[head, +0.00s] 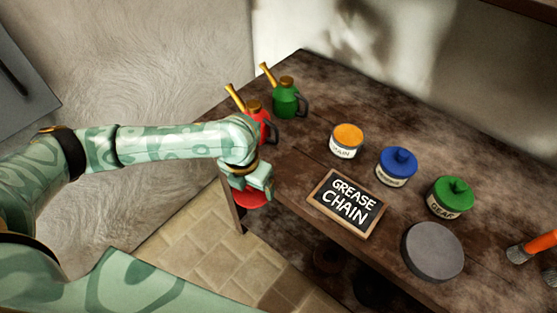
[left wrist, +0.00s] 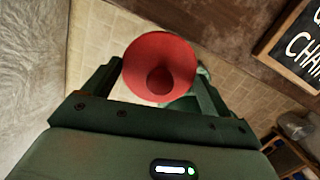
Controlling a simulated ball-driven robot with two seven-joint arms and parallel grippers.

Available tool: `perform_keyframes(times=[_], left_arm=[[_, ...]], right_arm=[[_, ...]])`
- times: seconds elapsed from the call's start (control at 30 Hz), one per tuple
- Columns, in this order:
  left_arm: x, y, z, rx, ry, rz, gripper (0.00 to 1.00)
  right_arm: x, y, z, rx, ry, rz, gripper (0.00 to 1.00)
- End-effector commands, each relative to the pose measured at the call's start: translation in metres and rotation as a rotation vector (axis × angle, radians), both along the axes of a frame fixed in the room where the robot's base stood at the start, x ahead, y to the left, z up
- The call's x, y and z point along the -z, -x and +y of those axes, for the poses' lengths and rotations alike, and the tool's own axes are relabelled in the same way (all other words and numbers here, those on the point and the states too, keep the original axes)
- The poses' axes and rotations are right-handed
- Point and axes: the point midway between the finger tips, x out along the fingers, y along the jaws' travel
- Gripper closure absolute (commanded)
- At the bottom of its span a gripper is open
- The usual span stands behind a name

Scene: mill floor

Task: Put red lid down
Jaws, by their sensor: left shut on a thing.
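The red lid (head: 252,199) is held by my left gripper (head: 252,186), just off the left front edge of the wooden table, over the tiled floor. In the left wrist view the red lid (left wrist: 158,69) is a round disc with a darker knob, between the two fingers of my left gripper (left wrist: 157,82), which is shut on it. An open tin with orange grease (head: 347,137) stands on the table with no lid on it; its label is partly readable, ending in "AIN". My right gripper is not in view.
A "GREASE CHAIN" sign (head: 346,203) lies near the front edge, by a grey disc (head: 432,251). Red (head: 262,123) and green (head: 287,100) oil cans stand at the back left. Brushes (head: 532,246) lie far right.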

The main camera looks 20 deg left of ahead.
Motion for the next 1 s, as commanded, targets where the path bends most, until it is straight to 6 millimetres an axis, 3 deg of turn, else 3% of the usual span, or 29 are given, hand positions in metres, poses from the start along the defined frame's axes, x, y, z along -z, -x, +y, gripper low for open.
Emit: perform_keyframes(times=[0.03, 0.2, 0.47, 0.67, 0.77, 1.0], left_arm=[[0.003, -0.016, -0.007, -0.002, 0.003, -0.001, 0.37], [0.004, -0.061, -0.024, -0.002, 0.002, 0.000, 0.37], [0.002, -0.092, -0.034, 0.000, 0.002, 0.001, 0.37], [0.004, -0.126, -0.047, -0.001, 0.002, 0.002, 0.37], [0.016, -0.126, -0.046, 0.001, -0.001, 0.005, 0.37], [0.015, -0.126, -0.046, 0.001, 0.000, 0.000, 0.37]], right_arm=[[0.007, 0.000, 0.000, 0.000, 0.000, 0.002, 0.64], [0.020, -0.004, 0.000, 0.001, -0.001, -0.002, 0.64], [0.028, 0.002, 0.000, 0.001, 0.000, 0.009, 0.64], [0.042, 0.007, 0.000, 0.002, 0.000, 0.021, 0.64], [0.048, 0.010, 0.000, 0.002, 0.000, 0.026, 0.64], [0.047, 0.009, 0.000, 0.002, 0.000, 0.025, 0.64]])
